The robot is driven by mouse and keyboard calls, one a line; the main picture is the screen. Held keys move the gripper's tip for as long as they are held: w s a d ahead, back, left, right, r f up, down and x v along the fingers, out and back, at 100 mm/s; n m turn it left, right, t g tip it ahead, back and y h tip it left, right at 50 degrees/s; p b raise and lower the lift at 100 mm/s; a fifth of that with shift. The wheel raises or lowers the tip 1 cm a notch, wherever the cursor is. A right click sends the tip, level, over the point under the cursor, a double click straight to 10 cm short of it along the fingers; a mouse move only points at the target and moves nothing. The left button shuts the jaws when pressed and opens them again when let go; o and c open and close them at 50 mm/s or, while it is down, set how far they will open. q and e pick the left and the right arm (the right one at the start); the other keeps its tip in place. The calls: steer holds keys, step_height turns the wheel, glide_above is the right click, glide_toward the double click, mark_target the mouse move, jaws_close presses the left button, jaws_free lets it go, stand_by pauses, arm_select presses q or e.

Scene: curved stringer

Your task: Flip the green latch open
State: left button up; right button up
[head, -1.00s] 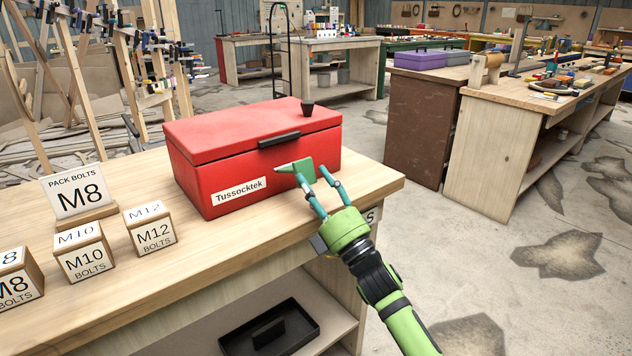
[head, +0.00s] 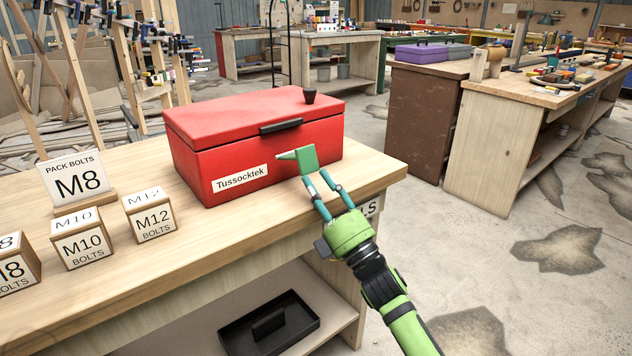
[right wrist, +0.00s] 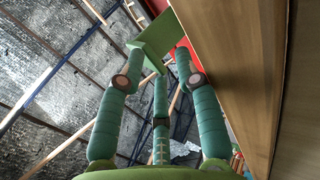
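The red toolbox (head: 225,150) stands on the wooden bench with its lid down. The green latch (head: 307,158) is at the front of the toolbox, right of the white label, with its pale pointed end toward the left. My right gripper (head: 314,175) is just below the latch, its teal fingers apart and pointing up at it. In the right wrist view the latch (right wrist: 152,42) is beyond and between the fingertips. Whether a fingertip touches it, I cannot tell. My left gripper is not in view.
The wooden bench (head: 150,265) has its right end under my right forearm. Bolt blocks (head: 82,243) and an M8 sign (head: 76,178) stand left of the toolbox. A black tray (head: 268,322) lies on the shelf below. The floor on the right is clear.

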steer(key=shift+s+d+f+b, duration=0.2)
steer(key=shift+f+b, duration=0.1)
steer(key=shift+f, duration=0.6)
steer(key=shift+s+d+f+b, duration=0.1)
steer(key=shift+d+f+b, duration=0.2)
steer(key=shift+f, duration=0.65)
steer(key=shift+s+d+f+b, duration=0.1)
steer(key=shift+f+b, duration=0.25)
steer(key=shift+f, duration=0.55)
steer(key=shift+r, duration=0.2)
steer(key=v, duration=0.8)
steer(key=shift+s+r, duration=0.1)
